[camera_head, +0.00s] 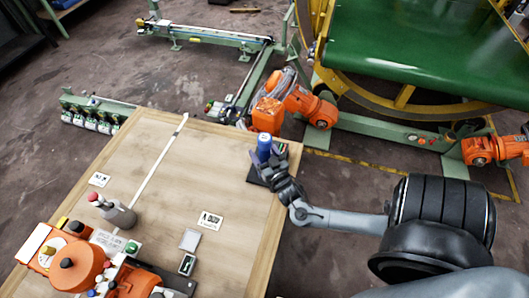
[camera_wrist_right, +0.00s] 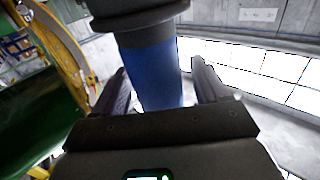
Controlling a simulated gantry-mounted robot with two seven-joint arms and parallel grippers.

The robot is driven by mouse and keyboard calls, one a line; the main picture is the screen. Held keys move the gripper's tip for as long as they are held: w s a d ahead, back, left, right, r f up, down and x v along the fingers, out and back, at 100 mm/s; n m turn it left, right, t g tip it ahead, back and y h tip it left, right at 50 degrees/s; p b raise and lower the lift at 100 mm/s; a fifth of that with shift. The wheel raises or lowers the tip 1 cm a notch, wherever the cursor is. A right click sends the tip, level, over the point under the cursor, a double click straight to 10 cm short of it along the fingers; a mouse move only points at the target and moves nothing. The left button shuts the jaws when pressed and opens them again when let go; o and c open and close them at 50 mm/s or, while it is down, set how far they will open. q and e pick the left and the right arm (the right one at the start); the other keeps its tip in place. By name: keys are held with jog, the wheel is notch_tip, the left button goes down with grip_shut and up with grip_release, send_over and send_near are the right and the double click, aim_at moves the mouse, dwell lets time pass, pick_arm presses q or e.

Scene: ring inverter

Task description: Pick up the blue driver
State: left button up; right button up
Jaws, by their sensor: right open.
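The blue driver (camera_head: 264,146) stands upright near the right edge of the wooden table (camera_head: 170,160), on or beside a small dark pad. My right gripper (camera_head: 268,168) comes in from the right and is at the driver. In the right wrist view the driver's blue body (camera_wrist_right: 152,75) stands between the two spread fingers of my right gripper (camera_wrist_right: 160,88), with a dark collar above it. The fingers are open; whether either touches the driver I cannot tell. The driver's lower end is hidden. My left gripper is not in view.
A grey bottle-like tool with a red top (camera_head: 113,211) stands at the table's left. An orange device (camera_head: 80,262) sits at the front left. Labels and small plates lie on the table. An orange robot arm (camera_head: 290,103) stands just beyond the far right corner.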

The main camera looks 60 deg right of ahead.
jog(key=shift+w+d, duration=0.2)
jog(key=shift+w, duration=0.1)
jog(key=c, duration=1.2)
jog(key=shift+r, duration=0.1)
